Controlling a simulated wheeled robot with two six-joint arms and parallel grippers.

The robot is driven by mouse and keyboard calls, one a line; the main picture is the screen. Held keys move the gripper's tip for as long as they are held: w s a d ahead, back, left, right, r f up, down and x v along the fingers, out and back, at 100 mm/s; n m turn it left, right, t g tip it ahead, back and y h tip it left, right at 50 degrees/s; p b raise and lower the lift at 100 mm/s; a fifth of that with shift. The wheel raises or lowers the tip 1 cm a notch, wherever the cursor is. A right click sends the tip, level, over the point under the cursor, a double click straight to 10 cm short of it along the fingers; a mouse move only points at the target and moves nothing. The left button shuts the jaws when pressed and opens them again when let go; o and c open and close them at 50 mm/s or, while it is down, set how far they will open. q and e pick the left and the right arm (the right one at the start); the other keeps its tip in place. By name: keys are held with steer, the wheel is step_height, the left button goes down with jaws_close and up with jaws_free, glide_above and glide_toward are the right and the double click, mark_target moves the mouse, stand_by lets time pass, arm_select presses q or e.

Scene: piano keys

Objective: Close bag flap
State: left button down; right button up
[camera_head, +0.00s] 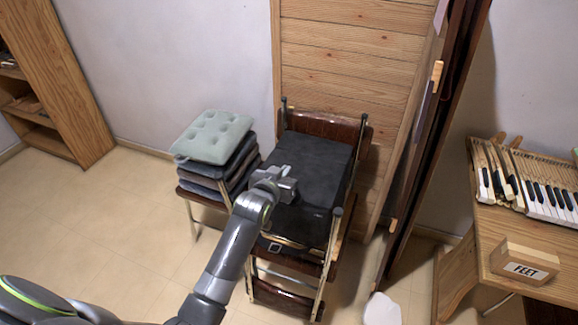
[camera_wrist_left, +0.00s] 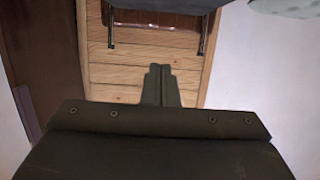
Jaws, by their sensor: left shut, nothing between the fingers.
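A black bag (camera_head: 316,160) lies on a stack of folded chairs in the head view. Its broad dark top looks flat, and I cannot tell where the flap's edge ends. A small clasp-like detail shows on its front side. My left gripper (camera_head: 290,187) is over the left part of the bag, shut and empty; I cannot tell whether it touches the surface. In the left wrist view the left gripper (camera_wrist_left: 160,84) shows its fingers together with nothing between them. My right gripper is in neither view.
The chair stack (camera_head: 285,300) has upright metal posts around the bag. Cushions (camera_head: 213,137) are piled at its left, with a wooden panel (camera_head: 345,60) behind. At the right, a wooden table (camera_head: 520,240) bears piano keys (camera_head: 548,195) and a box marked FEET (camera_head: 524,262). Floor at left is clear.

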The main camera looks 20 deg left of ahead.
arm_select(q)
steer(key=s+f+t+b, duration=0.3)
steer(key=f+b, duration=0.7)
steer(key=shift+f+t, duration=0.3)
steer(key=shift+f, duration=0.1)
